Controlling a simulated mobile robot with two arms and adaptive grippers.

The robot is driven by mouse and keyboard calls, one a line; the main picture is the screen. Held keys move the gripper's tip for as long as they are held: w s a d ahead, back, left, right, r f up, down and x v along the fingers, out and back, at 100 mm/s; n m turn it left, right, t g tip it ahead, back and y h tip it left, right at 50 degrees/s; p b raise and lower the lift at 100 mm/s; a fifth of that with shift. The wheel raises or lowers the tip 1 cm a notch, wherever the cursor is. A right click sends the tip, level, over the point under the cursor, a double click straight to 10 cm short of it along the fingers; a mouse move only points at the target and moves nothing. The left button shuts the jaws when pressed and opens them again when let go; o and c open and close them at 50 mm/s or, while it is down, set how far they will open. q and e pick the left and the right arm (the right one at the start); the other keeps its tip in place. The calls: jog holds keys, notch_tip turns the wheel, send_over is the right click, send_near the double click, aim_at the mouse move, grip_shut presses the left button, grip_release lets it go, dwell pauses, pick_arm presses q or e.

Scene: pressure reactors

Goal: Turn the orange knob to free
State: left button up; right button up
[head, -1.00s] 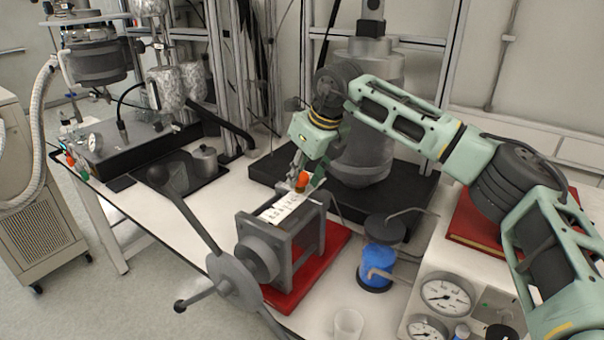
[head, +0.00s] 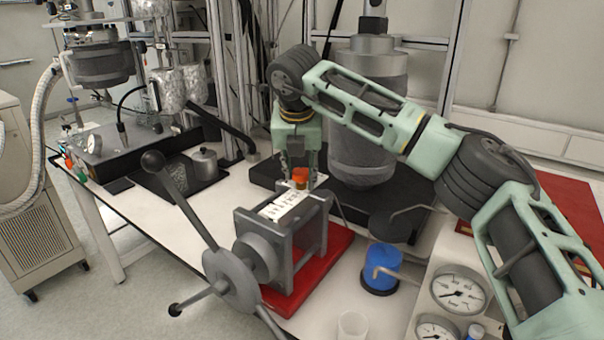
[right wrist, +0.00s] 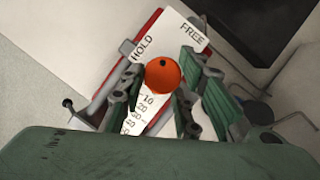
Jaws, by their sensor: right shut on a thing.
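The orange knob (head: 300,174) sits at the back end of a white label plate (head: 284,205) on top of a grey hand-wheel device (head: 258,255). My right gripper (head: 300,168) points down from above and is shut on the knob. In the right wrist view the round orange knob (right wrist: 163,78) is between the two fingers (right wrist: 163,72). A small dark dot on it faces the top of the picture, between the words HOLD and FREE on the label plate (right wrist: 170,32). The finger contact is partly hidden. My left gripper is not in view.
The device stands on a red base (head: 335,245), its lever (head: 185,210) sticking up at left. A large grey vessel (head: 368,120) stands close behind my gripper. A blue container (head: 383,265), a clear beaker (head: 353,325) and a gauge box (head: 425,290) are at right.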

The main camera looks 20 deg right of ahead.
jog(key=m, duration=0.2)
jog(key=m+h, duration=0.1)
jog(key=shift+w+a+r+m+g, duration=0.15)
jog(key=shift+w+a+m+g, duration=0.05)
jog(key=shift+a+m+g, duration=0.1)
jog(key=m, duration=0.2)
jog(key=m+g+h+p, duration=0.1)
jog(key=m, duration=0.1)
jog(key=shift+w+r+p, duration=0.1)
jog(key=shift+w+p, duration=0.1)
jog(key=shift+p, duration=0.1)
jog(key=shift+d+m, duration=0.15)
jog(key=shift+m, duration=0.15)
jog(key=o, duration=1)
jog(key=shift+w+f, duration=0.15)
jog(key=shift+f, duration=0.05)
jog(key=shift+r, duration=0.2)
jog(key=v, duration=1.1)
jog(key=shift+w+a+r, duration=0.1)
jog(key=shift+a+r, duration=0.15)
jog(key=shift+a, duration=0.15)
